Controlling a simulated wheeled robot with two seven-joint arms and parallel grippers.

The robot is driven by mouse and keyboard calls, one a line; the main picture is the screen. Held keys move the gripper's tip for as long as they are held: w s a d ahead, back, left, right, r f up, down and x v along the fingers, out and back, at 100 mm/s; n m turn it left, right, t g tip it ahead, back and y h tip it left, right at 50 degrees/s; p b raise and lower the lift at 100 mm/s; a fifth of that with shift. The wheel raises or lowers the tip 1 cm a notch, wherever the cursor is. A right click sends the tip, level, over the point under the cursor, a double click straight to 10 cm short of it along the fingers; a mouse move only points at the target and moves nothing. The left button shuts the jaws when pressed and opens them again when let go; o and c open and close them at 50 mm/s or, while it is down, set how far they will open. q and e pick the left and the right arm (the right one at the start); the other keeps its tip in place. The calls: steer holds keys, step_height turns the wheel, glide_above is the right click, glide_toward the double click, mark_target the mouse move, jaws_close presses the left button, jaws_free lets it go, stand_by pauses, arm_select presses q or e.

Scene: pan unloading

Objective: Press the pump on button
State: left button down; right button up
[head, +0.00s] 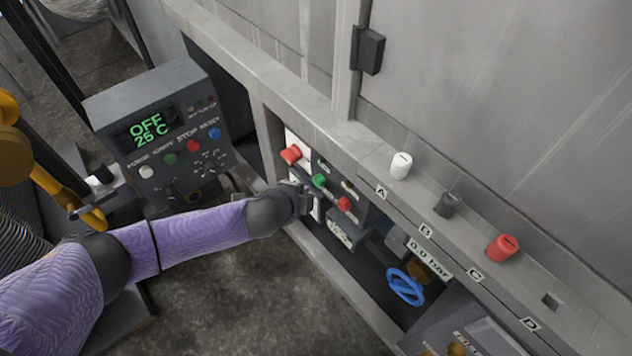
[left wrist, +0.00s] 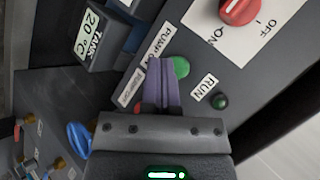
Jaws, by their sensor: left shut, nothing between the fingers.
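The green pump button (head: 319,181) sits on the dark control panel in the recess under the ledge. In the left wrist view the green button (left wrist: 181,67) shows just right of my fingertips, partly covered by them, near a label starting "PUMP" (left wrist: 160,40). My left gripper (head: 305,194) is shut and empty, with its tips at the panel beside the button; in the left wrist view its purple fingers (left wrist: 160,62) lie together. I cannot tell whether they touch the button. A red button (head: 344,204) is beside the green one. My right gripper is not in view.
A red on/off knob (head: 290,155) is on a white plate, and a dark RUN lamp (left wrist: 220,101) is nearby. A control box (head: 150,100) reading OFF 25 C stands left. A blue valve wheel (head: 405,287) and a 0.0 bar display (head: 430,258) are lower right.

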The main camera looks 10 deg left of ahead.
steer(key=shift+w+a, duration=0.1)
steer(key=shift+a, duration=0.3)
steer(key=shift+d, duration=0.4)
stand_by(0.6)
arm_select(q)
steer(key=shift+d, duration=0.1)
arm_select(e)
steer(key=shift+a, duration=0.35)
arm_select(q)
steer(key=shift+w+d, duration=0.1)
steer(key=shift+w, duration=0.05)
steer(key=shift+w+d, duration=0.15)
steer(key=shift+w, duration=0.05)
steer(key=shift+w, duration=0.15)
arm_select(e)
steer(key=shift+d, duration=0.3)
